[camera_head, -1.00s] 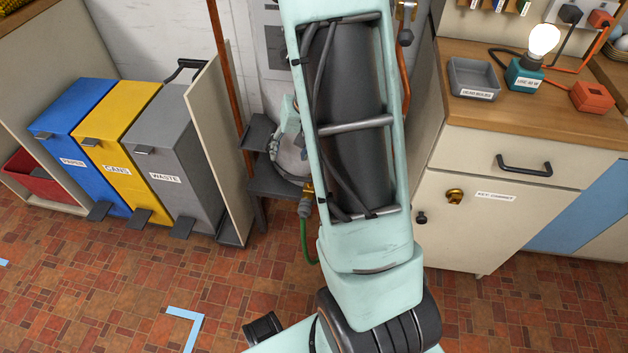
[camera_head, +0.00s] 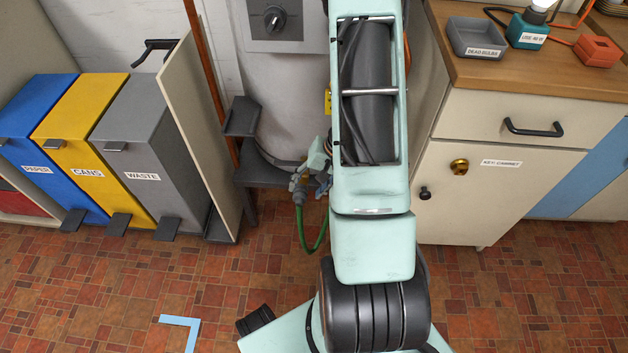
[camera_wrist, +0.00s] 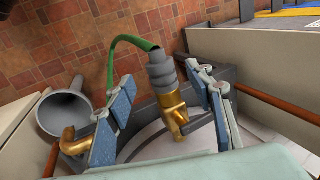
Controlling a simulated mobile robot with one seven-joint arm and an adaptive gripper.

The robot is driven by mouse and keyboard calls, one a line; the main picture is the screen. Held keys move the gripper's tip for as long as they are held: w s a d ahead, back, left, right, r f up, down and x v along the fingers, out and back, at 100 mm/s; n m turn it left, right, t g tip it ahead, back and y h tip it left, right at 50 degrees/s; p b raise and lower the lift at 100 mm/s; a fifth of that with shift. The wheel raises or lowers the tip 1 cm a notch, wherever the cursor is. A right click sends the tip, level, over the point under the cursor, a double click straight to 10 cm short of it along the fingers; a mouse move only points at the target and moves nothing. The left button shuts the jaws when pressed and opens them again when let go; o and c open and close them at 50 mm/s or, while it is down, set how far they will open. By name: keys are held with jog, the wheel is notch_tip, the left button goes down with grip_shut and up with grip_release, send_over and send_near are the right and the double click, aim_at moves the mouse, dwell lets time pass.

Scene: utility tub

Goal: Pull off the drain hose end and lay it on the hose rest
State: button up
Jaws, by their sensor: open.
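The drain hose end is a ribbed grey connector (camera_wrist: 160,72) on a green hose (camera_wrist: 122,44). It sits on the brass drain tap (camera_wrist: 172,104) in the wrist view. My gripper (camera_wrist: 163,80) is open, with one blue-padded finger on each side of the connector and tap. I see gaps beside the connector, so it is not gripped. In the head view the hose end (camera_head: 299,193) hangs low by the grey tank, and my gripper (camera_head: 318,168) is beside it, partly hidden by my arm. A dark grey bracket (camera_head: 242,116) stands left of the tank; I cannot tell if it is the hose rest.
A grey funnel (camera_wrist: 66,112) and a brass elbow (camera_wrist: 72,142) lie close to my left finger in the wrist view. A cream panel (camera_head: 193,130) and bins stand left, a key cabinet (camera_head: 480,190) right. The tiled floor in front is mostly clear.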

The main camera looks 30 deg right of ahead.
aim_at(302, 198)
jog(key=shift+b+x, duration=0.5)
jog(key=shift+x, duration=1.55)
jog(key=c, duration=1.3)
jog(key=shift+o, duration=0.2)
jog(key=shift+s+a+b, duration=0.35)
jog(key=shift+s+b, duration=0.1)
jog(key=shift+b, duration=0.15)
jog(key=shift+s+a, duration=0.15)
jog(key=shift+s, duration=0.05)
jog(key=shift+s+a+b, duration=0.45)
jog(key=shift+s+b, duration=0.25)
jog(key=shift+b, duration=0.15)
jog(key=shift+s+a+b, duration=0.5)
jog(key=shift+s+b, duration=0.2)
jog(key=shift+b, duration=0.15)
jog(key=shift+s, duration=0.1)
